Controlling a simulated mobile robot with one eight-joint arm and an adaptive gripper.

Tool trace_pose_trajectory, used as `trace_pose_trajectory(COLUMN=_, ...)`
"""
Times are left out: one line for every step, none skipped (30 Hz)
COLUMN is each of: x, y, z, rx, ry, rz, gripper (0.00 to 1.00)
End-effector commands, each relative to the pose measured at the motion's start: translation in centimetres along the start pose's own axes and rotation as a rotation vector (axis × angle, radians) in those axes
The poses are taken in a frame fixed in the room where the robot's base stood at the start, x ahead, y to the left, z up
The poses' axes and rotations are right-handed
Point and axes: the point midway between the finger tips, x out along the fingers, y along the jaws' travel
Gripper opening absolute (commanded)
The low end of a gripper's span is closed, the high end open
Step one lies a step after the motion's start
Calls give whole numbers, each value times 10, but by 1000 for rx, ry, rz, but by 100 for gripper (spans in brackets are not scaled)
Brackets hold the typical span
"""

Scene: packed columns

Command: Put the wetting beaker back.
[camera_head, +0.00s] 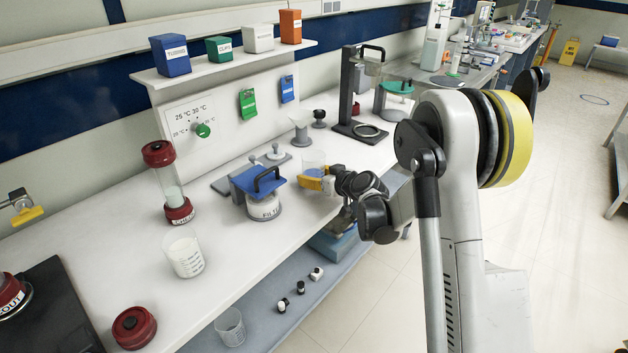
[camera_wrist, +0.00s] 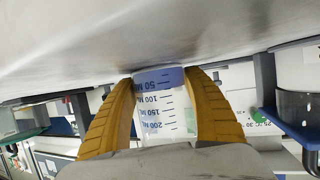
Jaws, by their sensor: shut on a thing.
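My gripper (camera_head: 318,178), with yellow fingers, is shut around a clear graduated beaker (camera_head: 314,160) with a little blue liquid. It is at the bench's front edge, right of the blue-topped FILTER pot (camera_head: 264,205). In the wrist view, which is upside down, the fingers (camera_wrist: 165,110) grip the beaker (camera_wrist: 168,100) from both sides, and its base is close to the white bench top (camera_wrist: 120,35). I cannot tell whether it touches. A second beaker (camera_head: 184,255) with white contents stands on the left of the bench. An empty-looking beaker (camera_head: 230,327) stands on the lower shelf.
A red-capped column (camera_head: 172,185) and a red cap (camera_head: 134,327) stand on the left. Behind my gripper are a white funnel (camera_head: 300,128) and a black stand (camera_head: 348,95). Small stoppers (camera_head: 300,287) lie on the lower shelf. The bench between the white-filled beaker and FILTER pot is clear.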

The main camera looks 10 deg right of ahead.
Motion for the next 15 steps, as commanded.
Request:
trace_pose_trajectory(x=0, y=0, z=-1, rx=0, ry=0, rz=0, gripper=24)
trace_pose_trajectory(x=-1, y=0, z=-2, rx=0, ry=0, rz=0, gripper=24)
trace_pose_trajectory(x=-1, y=0, z=-2, rx=0, ry=0, rz=0, gripper=24)
trace_pose_trajectory(x=-1, y=0, z=-2, rx=0, ry=0, rz=0, gripper=24)
trace_pose_trajectory(x=-1, y=0, z=-2, rx=0, ry=0, rz=0, gripper=24)
trace_pose_trajectory(x=-1, y=0, z=-1, rx=0, ry=0, rz=0, gripper=24)
trace_pose_trajectory(x=0, y=0, z=0, rx=0, ry=0, rz=0, gripper=24)
trace_pose_trajectory(x=0, y=0, z=0, rx=0, ry=0, rz=0, gripper=24)
trace_pose_trajectory(x=0, y=0, z=2, rx=0, ry=0, rz=0, gripper=24)
trace_pose_trajectory(x=0, y=0, z=1, rx=0, ry=0, rz=0, gripper=68)
trace_pose_trajectory(x=0, y=0, z=1, rx=0, ry=0, rz=0, gripper=78)
trace_pose_trajectory(x=0, y=0, z=1, rx=0, ry=0, rz=0, gripper=81)
trace_pose_trajectory(x=0, y=0, z=1, rx=0, ry=0, rz=0, gripper=81)
trace_pose_trajectory(x=0, y=0, z=1, rx=0, ry=0, rz=0, gripper=81)
trace_pose_trajectory(x=0, y=0, z=1, rx=0, ry=0, rz=0, gripper=81)
